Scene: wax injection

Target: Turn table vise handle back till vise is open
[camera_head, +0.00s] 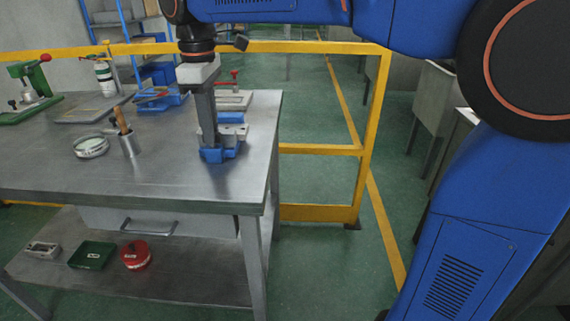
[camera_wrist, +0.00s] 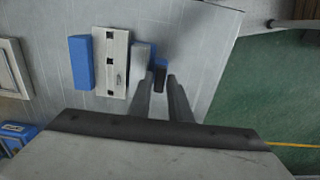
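The table vise, with blue body parts and pale metal jaws (camera_head: 236,131), stands near the right front corner of the steel table. In the wrist view its pale jaw block (camera_wrist: 112,62) lies beside a blue part (camera_wrist: 80,62), left of my fingers. My gripper (camera_head: 212,150) points down at the vise's near end. Its two fingers (camera_wrist: 161,80) stand apart in the wrist view, with a small dark piece, probably the vise handle (camera_wrist: 160,77), between their tips. I cannot tell whether the fingers press on it. In the head view my fingers partly hide the vise, and the handle is not clear.
On the steel table (camera_head: 60,180) a metal cup with a tool (camera_head: 128,145), a round dish (camera_head: 90,147) and a green press (camera_head: 28,95) stand to the left. A yellow rail (camera_head: 372,130) runs behind and right. The floor right of the table is free.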

